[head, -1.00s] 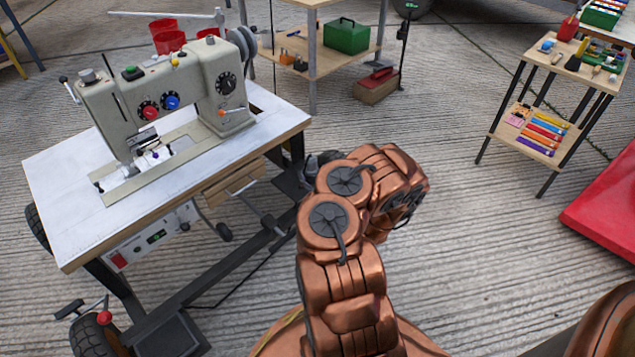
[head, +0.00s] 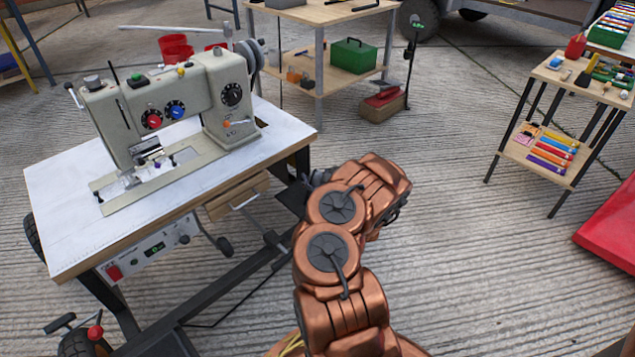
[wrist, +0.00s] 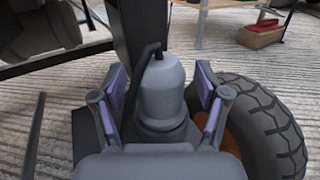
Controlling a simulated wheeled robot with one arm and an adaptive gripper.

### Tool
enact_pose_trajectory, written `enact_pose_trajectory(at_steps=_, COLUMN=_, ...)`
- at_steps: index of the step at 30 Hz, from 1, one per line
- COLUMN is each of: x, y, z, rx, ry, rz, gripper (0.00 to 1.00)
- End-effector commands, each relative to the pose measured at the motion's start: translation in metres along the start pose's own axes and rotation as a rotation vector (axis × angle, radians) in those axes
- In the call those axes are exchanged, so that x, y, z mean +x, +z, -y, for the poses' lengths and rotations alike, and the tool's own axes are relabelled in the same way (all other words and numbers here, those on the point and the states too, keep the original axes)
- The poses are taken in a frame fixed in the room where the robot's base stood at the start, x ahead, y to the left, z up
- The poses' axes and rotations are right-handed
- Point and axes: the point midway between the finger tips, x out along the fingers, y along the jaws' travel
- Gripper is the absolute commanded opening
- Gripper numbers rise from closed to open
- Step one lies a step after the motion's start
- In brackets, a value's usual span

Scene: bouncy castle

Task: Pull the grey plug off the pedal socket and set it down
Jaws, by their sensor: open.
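In the wrist view, a grey domed body (wrist: 162,88) with a dark cable at its top looks like the grey plug. It stands between the two purple-padded fingers of my gripper (wrist: 160,80). The fingers are open, one on each side, with a visible gap to the plug. The pedal socket under it is hidden by my gripper body. In the head view, my arm reaches to the right side of the sewing table (head: 75,195), and my gripper is mostly hidden behind the arm.
A wheel with an orange hub (wrist: 258,125) stands close right of my gripper. The sewing machine (head: 170,105) sits on the table. A shelf with a green box (head: 353,56) stands behind, a small tool stand (head: 545,150) and red mat (head: 612,228) at right. Floor between is clear.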

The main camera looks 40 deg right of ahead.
Motion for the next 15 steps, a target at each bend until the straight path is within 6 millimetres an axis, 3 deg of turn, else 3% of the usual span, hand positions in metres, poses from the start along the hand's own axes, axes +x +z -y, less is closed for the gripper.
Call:
enact_pose_trajectory(at_steps=5, x=-0.0001, y=0.0001, z=0.0002, rx=0.0, ry=0.0, rz=0.0, gripper=0.74)
enact_pose_trajectory(at_steps=15, x=-0.0003, y=-0.0001, z=0.0003, rx=0.0, ry=0.0, rz=0.0, gripper=0.39)
